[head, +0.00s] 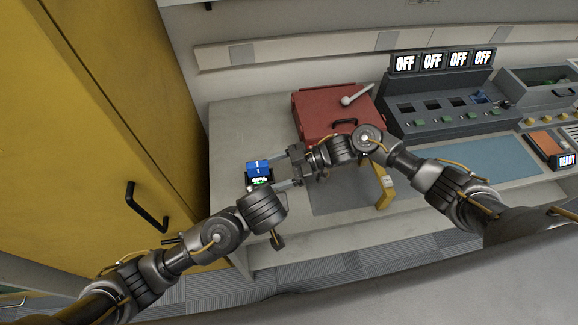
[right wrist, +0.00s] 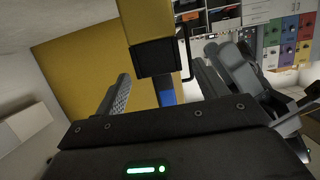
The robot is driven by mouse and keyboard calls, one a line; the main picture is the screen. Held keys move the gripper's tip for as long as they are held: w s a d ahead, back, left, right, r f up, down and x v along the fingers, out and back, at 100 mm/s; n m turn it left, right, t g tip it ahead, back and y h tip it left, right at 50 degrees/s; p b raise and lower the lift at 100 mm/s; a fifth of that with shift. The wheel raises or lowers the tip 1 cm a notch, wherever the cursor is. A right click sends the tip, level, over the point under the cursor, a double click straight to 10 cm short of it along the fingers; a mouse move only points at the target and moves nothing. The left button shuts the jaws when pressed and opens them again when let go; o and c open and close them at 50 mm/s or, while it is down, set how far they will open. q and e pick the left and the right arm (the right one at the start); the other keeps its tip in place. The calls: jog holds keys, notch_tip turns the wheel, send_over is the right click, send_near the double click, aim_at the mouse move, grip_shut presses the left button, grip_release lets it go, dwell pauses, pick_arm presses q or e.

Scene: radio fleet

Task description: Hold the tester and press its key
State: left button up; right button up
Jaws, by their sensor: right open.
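The tester (head: 258,167) is a small block with a blue top marked 1 and a dark screen with green text. It shows left of centre in the head view, over the bench's left part. My left gripper (head: 261,190) is right below it and appears shut on it; its fingertips are mostly hidden. My right gripper (head: 284,172) is open, just right of the tester, with its fingers pointing left towards it. In the right wrist view a blue patch (right wrist: 165,97) shows between the open fingers, below a dark block. I cannot tell whether the right fingers touch the tester.
A red case (head: 325,112) stands behind my right gripper on the bench. A console (head: 440,118) with several OFF displays is to the right, and an orange unit (head: 545,142) with a READY display is farther right. A yellow cabinet (head: 90,130) rises on the left.

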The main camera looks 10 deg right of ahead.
aim_at(260, 178)
jog(key=shift+x, duration=2.3)
jog(key=c, duration=1.2)
pick_arm(q)
grip_shut()
